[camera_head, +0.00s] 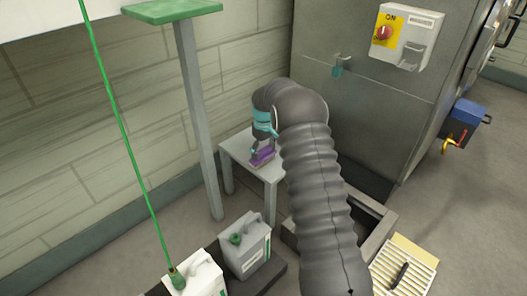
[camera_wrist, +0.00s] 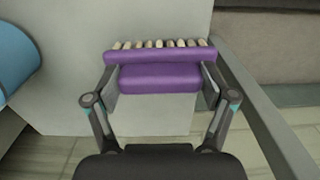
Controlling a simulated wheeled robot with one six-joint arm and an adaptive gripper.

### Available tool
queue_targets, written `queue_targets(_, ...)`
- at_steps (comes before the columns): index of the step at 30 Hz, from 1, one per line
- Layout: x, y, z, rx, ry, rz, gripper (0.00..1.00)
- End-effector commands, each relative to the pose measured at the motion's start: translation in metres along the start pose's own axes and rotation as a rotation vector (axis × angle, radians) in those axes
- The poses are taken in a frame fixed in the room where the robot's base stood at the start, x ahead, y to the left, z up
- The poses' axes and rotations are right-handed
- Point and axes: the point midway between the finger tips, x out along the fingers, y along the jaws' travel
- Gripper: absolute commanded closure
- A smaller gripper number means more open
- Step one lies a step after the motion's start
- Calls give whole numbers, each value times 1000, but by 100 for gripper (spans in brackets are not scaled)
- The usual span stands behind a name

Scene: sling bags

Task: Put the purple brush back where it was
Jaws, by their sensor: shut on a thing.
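The purple brush (camera_wrist: 158,77) has a purple body with a row of pale bristles along its far side in the wrist view. My gripper (camera_wrist: 160,88) is shut on it, one finger at each end of the purple body. In the head view the purple brush (camera_head: 263,156) shows at the top of a small pale table (camera_head: 233,149), below my gripper (camera_head: 264,143). I cannot tell whether the brush touches the table top. My arm hides part of the table on the right.
A large grey metal cabinet (camera_head: 345,95) stands right of the table. A grey post with a green top (camera_head: 172,10) stands to its left. White jugs (camera_head: 244,245) stand in front, and a slatted tray (camera_head: 405,268) lies on the floor. A blue rounded thing (camera_wrist: 14,60) is at left.

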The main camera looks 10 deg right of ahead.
Motion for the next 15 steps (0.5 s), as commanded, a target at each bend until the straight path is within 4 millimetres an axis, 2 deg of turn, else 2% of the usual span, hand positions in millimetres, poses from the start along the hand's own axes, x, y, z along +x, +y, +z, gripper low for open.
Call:
queue_targets(3,4,0,0,0,0,0,55)
queue_targets(4,3,0,0,0,0,0,12)
queue_targets(6,3,0,0,0,0,0,0)
queue_targets(15,2,0,0,0,0,0,0)
